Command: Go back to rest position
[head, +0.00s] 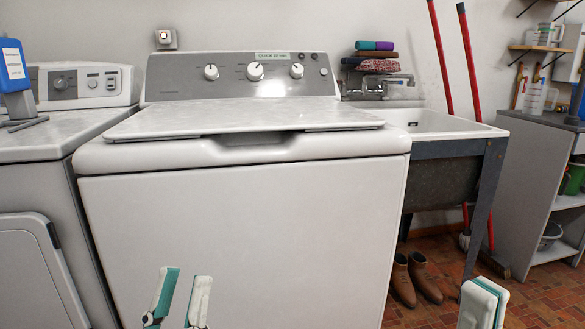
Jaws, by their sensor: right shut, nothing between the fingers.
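My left gripper (187,275) shows at the bottom of the head view, left of centre. Its two teal-and-white fingers point up and stand apart, with nothing between them. It is in front of the white front panel of the washing machine (240,230). My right gripper (485,289) shows at the bottom right. Its fingers are together and hold nothing. It is in front of the brick-coloured floor, right of the washer. Both arms are out of view below the frame.
The washer's lid (240,118) is closed. A dryer (40,195) stands at the left. At the right are a utility sink (440,126), brown boots (402,282) under it, red-handled tools (470,62) and a grey shelf unit (535,165). Some tiled floor is clear at the lower right.

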